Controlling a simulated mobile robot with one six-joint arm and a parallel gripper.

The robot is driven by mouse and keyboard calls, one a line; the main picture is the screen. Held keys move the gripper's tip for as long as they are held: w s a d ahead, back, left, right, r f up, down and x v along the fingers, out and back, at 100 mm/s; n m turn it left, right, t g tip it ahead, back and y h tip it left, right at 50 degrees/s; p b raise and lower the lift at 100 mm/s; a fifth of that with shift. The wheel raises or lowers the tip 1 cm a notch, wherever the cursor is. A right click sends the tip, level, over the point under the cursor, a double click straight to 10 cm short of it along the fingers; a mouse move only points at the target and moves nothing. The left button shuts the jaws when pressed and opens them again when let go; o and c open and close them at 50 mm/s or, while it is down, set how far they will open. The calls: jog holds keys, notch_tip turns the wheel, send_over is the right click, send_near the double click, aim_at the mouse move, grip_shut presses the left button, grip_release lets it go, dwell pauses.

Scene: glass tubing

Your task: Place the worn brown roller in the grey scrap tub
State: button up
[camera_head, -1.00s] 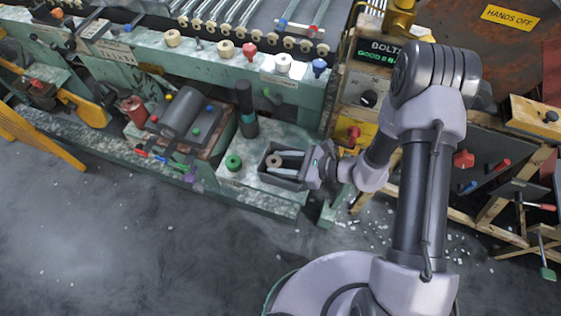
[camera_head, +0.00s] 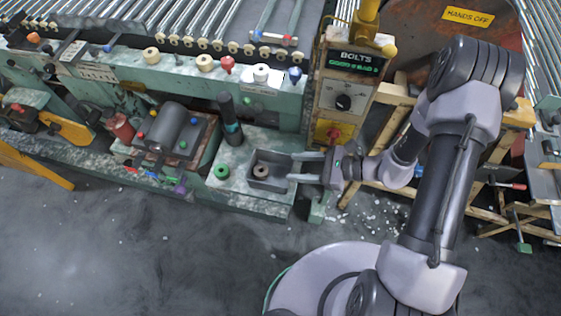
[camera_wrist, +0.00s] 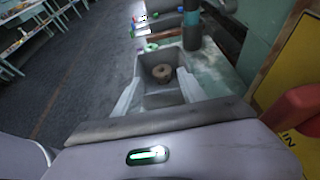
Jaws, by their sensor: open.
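The worn brown roller (camera_head: 261,170) sits inside the grey scrap tub (camera_head: 268,187), toward its left end. In the wrist view the roller (camera_wrist: 162,73) shows its round end and central hole, with the tub's wall (camera_wrist: 160,57) around it. My gripper (camera_head: 291,167) is open and empty, at the right side of the tub. Its two pale fingers (camera_wrist: 157,88) point toward the tub, spread apart, and do not touch the roller. The tub's near side is partly hidden by the gripper in the wrist view.
The tub stands on a worn green ledge. A green ring (camera_head: 222,172) lies left of it, and a dark upright post (camera_head: 230,118) stands behind. A control box marked BOLTS (camera_head: 345,88) rises at the right. The floor in front is open.

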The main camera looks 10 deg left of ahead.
jog(key=s+d+r+n+t+h, duration=0.1)
jog(key=s+d+r+n+h, duration=0.2)
jog(key=r, duration=0.7)
jog(key=s+d+r+n+t+h, duration=0.2)
jog(key=s+d+r+n+h, duration=0.2)
jog(key=r, duration=0.6)
jog(key=s+d+r+n+t+h, duration=0.1)
jog(key=s+d+r+n+h, duration=0.3)
jog(key=r+n, duration=0.3)
notch_tip(320, 180, up, 4)
jog(key=shift+s+r+t+h, duration=0.1)
jog(key=shift+s+t+h, duration=0.2)
jog(key=shift+s+t, duration=0.1)
dwell(0.5)
